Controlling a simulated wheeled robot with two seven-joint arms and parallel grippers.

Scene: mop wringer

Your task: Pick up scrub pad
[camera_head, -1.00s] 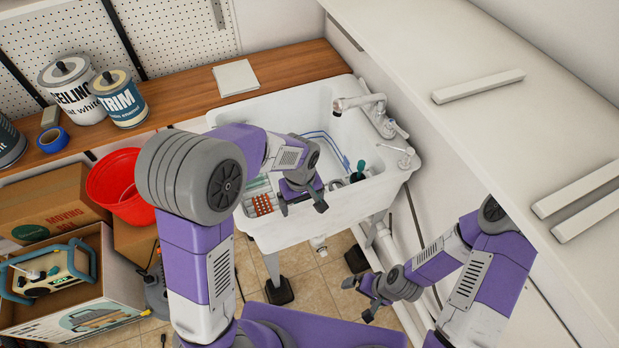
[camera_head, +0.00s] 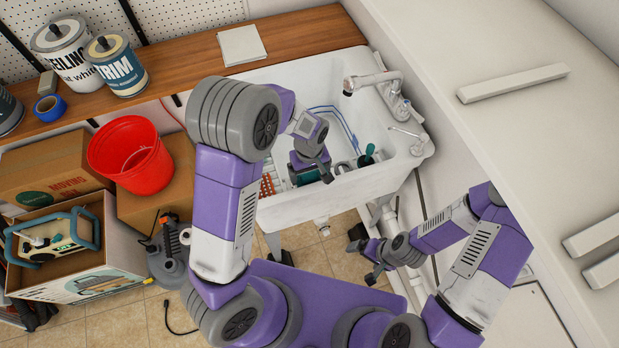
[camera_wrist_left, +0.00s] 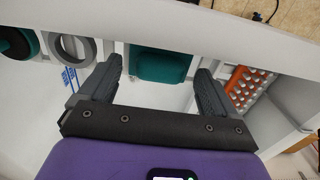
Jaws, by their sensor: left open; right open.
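A teal-green block that looks like the scrub pad (camera_wrist_left: 160,64) lies in the sink near its front wall. In the left wrist view it shows between and beyond the two fingers of my left gripper (camera_wrist_left: 158,72). In the head view a sliver of the pad (camera_head: 308,177) shows beside my left gripper (camera_head: 318,167), which hides part of it. My left gripper is open and empty, reaching down into the sink. Contact with the pad cannot be told. My right gripper (camera_head: 365,262) is open and empty, low in front of the sink.
The white sink (camera_head: 393,172) has its wall close to my left gripper. An orange studded piece (camera_wrist_left: 248,82) lies beside the pad, and a grey ring (camera_wrist_left: 72,50) on the other side. A faucet (camera_head: 372,80) overhangs the basin. A red bucket (camera_head: 133,160) stands left.

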